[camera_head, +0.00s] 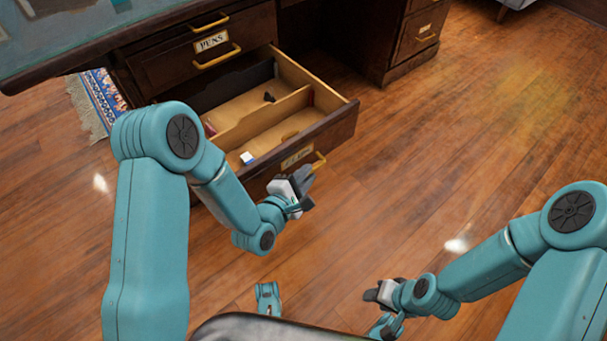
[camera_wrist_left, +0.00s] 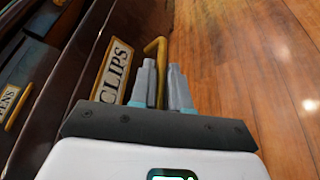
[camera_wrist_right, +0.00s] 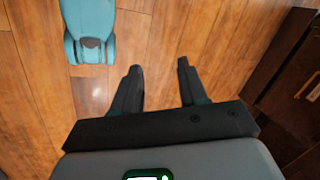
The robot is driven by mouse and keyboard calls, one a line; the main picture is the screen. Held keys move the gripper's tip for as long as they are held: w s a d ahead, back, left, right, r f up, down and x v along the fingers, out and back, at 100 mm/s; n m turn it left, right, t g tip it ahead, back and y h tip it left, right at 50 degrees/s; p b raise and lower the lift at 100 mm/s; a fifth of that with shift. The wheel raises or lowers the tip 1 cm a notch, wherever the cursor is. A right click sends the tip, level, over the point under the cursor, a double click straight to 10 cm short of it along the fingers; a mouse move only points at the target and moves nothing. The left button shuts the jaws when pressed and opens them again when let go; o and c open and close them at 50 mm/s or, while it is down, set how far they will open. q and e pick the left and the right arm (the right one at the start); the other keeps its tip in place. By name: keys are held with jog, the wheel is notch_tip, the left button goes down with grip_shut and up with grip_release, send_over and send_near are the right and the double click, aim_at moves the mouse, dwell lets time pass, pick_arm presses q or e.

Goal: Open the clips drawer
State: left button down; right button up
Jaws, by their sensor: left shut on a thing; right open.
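The clips drawer (camera_head: 337,128) is pulled out from the dark wood desk, and its inside shows in the head view. Its label reads CLIPS in the left wrist view (camera_wrist_left: 115,70). Its brass handle (camera_wrist_left: 158,47) passes between the fingers of my left gripper (camera_wrist_left: 165,85), which is shut on it. In the head view my left gripper (camera_head: 305,183) is at the drawer front, covering part of the label and handle (camera_head: 320,160). My right gripper (camera_wrist_right: 160,80) is open and empty above the floor. It also shows at the lower right in the head view (camera_head: 375,293).
The closed pens drawer (camera_head: 180,55) is above the open one. A divider (camera_head: 262,118) splits the open drawer, with a small white-and-blue item (camera_head: 248,158) and a dark item (camera_head: 269,97) inside. Another drawer stack (camera_head: 418,35) stands behind. The wood floor (camera_head: 440,150) is clear to the right.

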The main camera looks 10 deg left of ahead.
pick_arm(q)
jog(key=c, duration=1.2)
grip_release()
jog(key=p+v, duration=0.9)
jog(key=v, duration=0.3)
pick_arm(e)
notch_tip(320, 180, up, 8)
jog(key=s+a, duration=0.1)
jog(key=shift+s+a+r+n+g, duration=0.2)
jog(key=shift+s+r+n+g, duration=0.1)
jog(key=shift+g, duration=0.1)
